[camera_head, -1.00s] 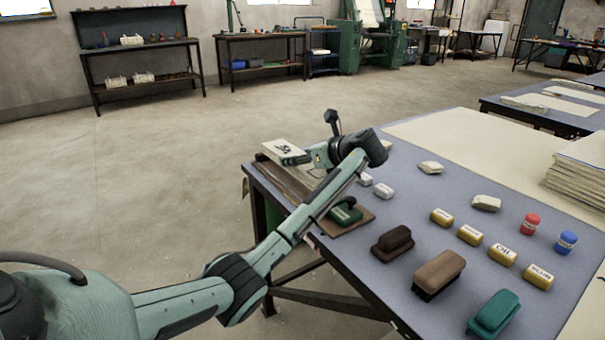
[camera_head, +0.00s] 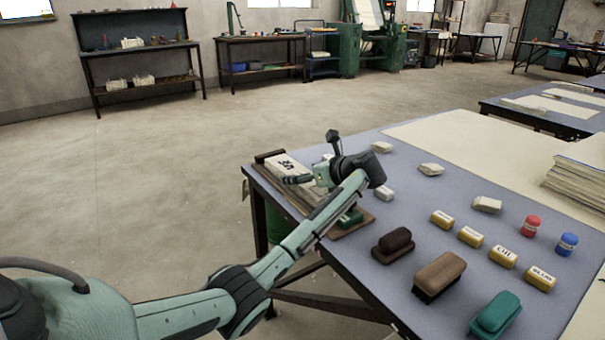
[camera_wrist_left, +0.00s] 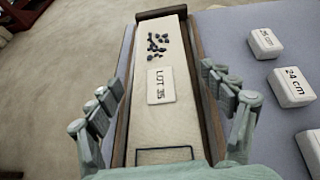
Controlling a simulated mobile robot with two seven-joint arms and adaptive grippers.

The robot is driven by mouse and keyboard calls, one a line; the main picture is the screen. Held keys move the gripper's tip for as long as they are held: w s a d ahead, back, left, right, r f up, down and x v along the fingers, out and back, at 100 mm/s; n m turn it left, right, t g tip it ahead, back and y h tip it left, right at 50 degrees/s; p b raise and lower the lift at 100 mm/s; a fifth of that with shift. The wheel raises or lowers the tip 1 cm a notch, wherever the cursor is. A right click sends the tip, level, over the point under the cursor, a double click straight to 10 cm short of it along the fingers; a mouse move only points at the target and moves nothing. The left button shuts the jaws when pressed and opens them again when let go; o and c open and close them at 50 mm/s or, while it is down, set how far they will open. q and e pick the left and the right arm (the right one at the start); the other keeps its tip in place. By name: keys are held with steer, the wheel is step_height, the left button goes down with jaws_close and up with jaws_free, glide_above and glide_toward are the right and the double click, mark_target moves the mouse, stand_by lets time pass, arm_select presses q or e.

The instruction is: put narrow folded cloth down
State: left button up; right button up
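The narrow folded cloth (camera_head: 283,166) is cream with a dark print and lies flat along a brown wooden tray (camera_head: 266,156) at the table's left edge. In the left wrist view the cloth (camera_wrist_left: 160,120) runs lengthwise between the tray's side rails (camera_wrist_left: 203,75), with a "LOT 35" label and dark marks on top. My left gripper (camera_head: 303,180) is over the near part of the cloth. In the left wrist view its fingers (camera_wrist_left: 158,100) are spread wide, one on each side of the cloth, and appear clear of it. My right gripper is out of view.
White blocks marked in cm (camera_wrist_left: 291,87) stand right of the tray. A green-handled item (camera_head: 350,218) sits partly behind my arm. Brushes (camera_head: 438,274), yellow blocks (camera_head: 470,236) and red and blue jars (camera_head: 530,226) stand nearer on the blue-grey table (camera_head: 400,208).

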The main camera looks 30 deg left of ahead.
arm_select(q)
steer(key=shift+r, duration=0.1)
steer(key=v, duration=1.1)
steer(key=shift+d+r+p, duration=0.1)
steer(key=shift+d+p, duration=0.1)
steer(key=shift+p, duration=0.1)
steer(key=shift+s+d+r, duration=0.1)
steer(key=shift+s+d, duration=0.05)
steer(key=shift+d, duration=0.1)
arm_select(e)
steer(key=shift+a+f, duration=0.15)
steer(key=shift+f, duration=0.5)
